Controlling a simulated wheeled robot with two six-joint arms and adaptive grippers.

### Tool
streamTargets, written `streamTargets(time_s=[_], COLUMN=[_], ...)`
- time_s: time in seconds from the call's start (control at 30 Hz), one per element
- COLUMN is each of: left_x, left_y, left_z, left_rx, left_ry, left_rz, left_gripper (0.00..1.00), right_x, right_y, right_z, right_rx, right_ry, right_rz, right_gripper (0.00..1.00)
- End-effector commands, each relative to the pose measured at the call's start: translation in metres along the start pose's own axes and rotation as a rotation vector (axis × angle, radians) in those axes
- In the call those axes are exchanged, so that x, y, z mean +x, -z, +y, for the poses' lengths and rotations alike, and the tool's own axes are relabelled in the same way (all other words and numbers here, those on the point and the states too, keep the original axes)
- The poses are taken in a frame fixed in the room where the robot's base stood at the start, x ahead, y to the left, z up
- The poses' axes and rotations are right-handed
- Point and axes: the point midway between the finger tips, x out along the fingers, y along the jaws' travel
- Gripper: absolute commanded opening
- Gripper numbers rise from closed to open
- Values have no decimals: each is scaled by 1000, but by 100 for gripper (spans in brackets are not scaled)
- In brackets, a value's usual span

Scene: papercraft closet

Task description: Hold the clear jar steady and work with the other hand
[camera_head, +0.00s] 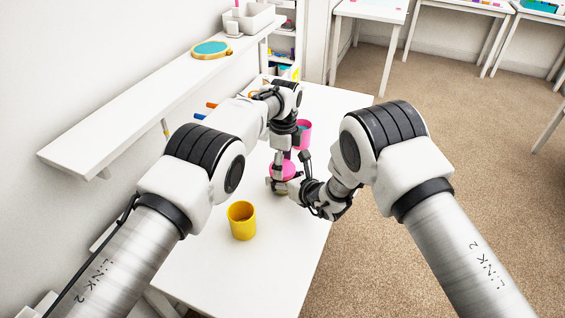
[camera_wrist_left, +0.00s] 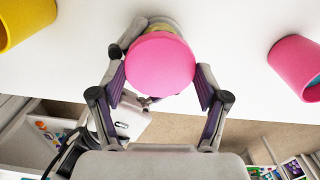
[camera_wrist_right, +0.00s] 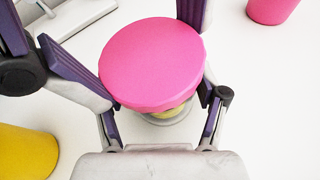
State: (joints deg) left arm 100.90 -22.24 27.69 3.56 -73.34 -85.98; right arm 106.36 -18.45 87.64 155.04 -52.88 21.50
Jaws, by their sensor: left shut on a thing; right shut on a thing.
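The clear jar (camera_wrist_right: 165,117) stands on the white table with yellowish contents. Its round pink lid (camera_head: 285,171) sits level on top and hides most of the jar in the wrist views. My left gripper (camera_head: 279,178) comes down from above, its fingers on opposite sides of the lid (camera_wrist_left: 160,62), shut on it. My right gripper (camera_head: 297,190) reaches in low from the right, shut on the jar body below the lid. In the right wrist view the lid (camera_wrist_right: 152,62) covers its fingertips' contact.
A yellow cup (camera_head: 241,222) stands on the table (camera_head: 205,265) nearer to me. A pink cup (camera_head: 304,133) stands just beyond the jar. A wall shelf (camera_head: 130,105) runs along the left. The table's right edge is close to my right gripper.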

Motion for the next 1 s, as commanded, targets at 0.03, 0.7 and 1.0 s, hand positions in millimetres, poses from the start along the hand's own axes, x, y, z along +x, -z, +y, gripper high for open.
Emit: streamTargets(time_s=[0.03,0.7,1.0], left_x=[6,7,2], left_y=[0,0,0], left_z=[2,3,1], left_rx=[146,1241,1239], left_ry=[-9,-3,2], left_rz=[1,3,-1], left_gripper=[33,100,100], right_x=[0,0,0], right_y=[0,-1,0], right_z=[0,0,0], right_rx=[2,2,1], right_ry=[0,0,0], right_rz=[-1,-3,0], right_gripper=[0,0,0])
